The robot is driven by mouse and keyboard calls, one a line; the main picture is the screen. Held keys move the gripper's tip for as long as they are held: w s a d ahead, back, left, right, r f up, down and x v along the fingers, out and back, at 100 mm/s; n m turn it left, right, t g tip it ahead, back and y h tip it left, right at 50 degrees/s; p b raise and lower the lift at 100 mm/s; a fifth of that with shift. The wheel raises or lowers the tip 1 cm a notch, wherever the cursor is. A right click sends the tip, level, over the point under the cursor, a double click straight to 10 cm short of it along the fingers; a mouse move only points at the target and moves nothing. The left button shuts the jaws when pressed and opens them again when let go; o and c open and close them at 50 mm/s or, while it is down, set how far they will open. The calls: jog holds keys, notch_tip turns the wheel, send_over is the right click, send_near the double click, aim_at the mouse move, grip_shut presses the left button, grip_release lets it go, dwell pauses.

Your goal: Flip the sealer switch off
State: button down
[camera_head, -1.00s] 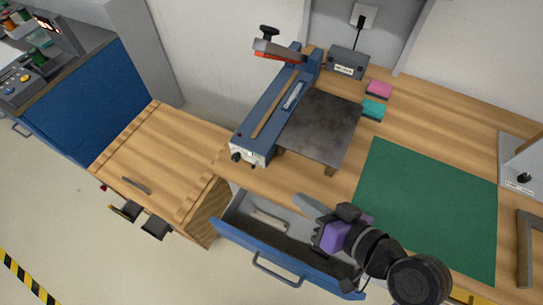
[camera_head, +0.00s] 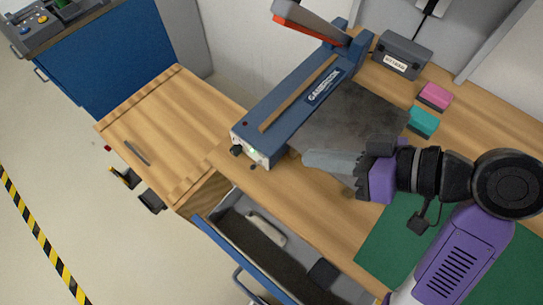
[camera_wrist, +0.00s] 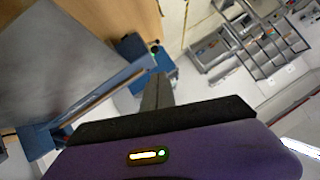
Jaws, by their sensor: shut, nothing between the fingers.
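The blue bag sealer (camera_head: 312,100) stands on the wooden bench with its red-edged lever arm (camera_head: 315,22) raised. Its pale front panel (camera_head: 257,157) carries a black knob (camera_head: 236,150) and a small green light. A small dark part (camera_head: 253,167) at the panel's lower edge may be the switch; its position is too small to tell. My gripper (camera_head: 306,158) is shut and empty, its fingers pointing left towards the panel, a short way to its right. The wrist view shows the closed fingers (camera_wrist: 156,92) beside the sealer's blue body (camera_wrist: 112,88).
A dark metal plate (camera_head: 345,115) adjoins the sealer, under my fingers in the head view. A grey power box (camera_head: 402,57), pink block (camera_head: 435,96) and teal block (camera_head: 422,122) lie behind. An open blue drawer (camera_head: 235,258) juts out below. A wooden-topped cart (camera_head: 165,125) is at left.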

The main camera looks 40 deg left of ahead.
jog(key=p, duration=0.1)
send_over(254, 168)
jog(key=w+d, duration=0.2)
jog(key=d, duration=0.1)
notch_tip(254, 168, down, 5)
jog(key=shift+s+a+f+p, duration=0.1)
jog(key=shift+a+f+p, duration=0.05)
jog(key=shift+f, duration=0.45)
jog(key=shift+s+a+f+p, duration=0.1)
jog(key=shift+f+p, duration=0.05)
jog(key=shift+f, duration=0.45)
jog(key=shift+s+a+f, duration=0.2)
jog(key=shift+f, duration=0.5)
jog(key=shift+s+f+n+t+b, duration=0.25)
jog(key=shift+s+n+t+b, duration=0.2)
jog(key=shift+n+t+b, duration=0.35)
jog(key=shift+s+f+t+b, duration=0.25)
jog(key=shift+t+b, duration=0.25)
jog(key=shift+b, duration=0.25)
jog(key=shift+s+f+n+t+b, duration=0.2)
jog(key=shift+n+t+b, duration=0.45)
jog(key=shift+b, duration=0.15)
jog(key=shift+s+f+n+t+b, duration=0.2)
jog(key=shift+n+t+b, duration=0.4)
jog(key=shift+b, duration=0.2)
jog(key=shift+w+r, duration=0.1)
jog(key=shift+w, duration=0.1)
